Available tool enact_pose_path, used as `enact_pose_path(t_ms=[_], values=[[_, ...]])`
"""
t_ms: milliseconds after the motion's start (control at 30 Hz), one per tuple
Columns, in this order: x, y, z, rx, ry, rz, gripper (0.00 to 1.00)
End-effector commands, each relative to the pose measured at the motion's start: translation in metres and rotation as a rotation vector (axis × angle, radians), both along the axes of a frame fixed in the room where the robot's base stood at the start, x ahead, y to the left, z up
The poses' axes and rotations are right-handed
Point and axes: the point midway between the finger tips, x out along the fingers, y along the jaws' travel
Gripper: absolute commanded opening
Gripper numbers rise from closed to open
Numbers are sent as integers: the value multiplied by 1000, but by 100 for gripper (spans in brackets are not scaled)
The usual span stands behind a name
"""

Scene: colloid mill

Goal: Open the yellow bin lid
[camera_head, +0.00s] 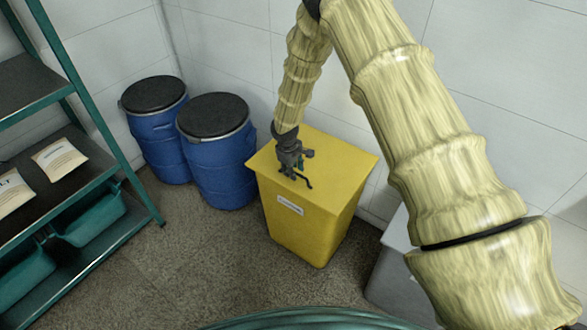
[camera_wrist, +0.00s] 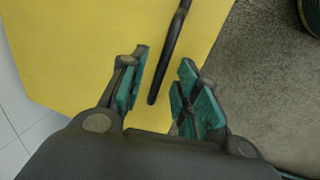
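The yellow bin (camera_head: 305,222) stands on the floor with its flat yellow lid (camera_head: 335,160) lying closed on top. A white label is on its front. A thin dark handle (camera_head: 305,181) is on the lid near the front edge. My gripper (camera_head: 296,177) is over the lid at the handle, pointing down. In the wrist view, my gripper (camera_wrist: 167,75) is open, with teal finger pads apart. The dark handle (camera_wrist: 170,50) runs between the two fingers with gaps on both sides. The yellow lid (camera_wrist: 80,50) fills the area behind. Contact with the handle cannot be told.
Two blue drums (camera_head: 218,150) with black tops stand left of the bin. A green-framed shelf (camera_head: 95,262) with bags and teal bins is at the far left. A grey box (camera_head: 392,268) stands right of the bin.

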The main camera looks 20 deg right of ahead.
Motion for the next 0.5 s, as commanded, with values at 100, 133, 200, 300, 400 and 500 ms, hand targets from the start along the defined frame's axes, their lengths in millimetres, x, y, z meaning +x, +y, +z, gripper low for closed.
enact_pose_path(t_ms=[100, 133, 200, 300, 400, 500], values=[[0, 0, 0, 0, 0, 0, 32], [0, 0, 0, 0, 0, 0, 32], [0, 0, 0, 0, 0, 0, 32], [0, 0, 0, 0, 0, 0, 19], [0, 0, 0, 0, 0, 0, 1], [0, 0, 0, 0, 0, 0, 0]])
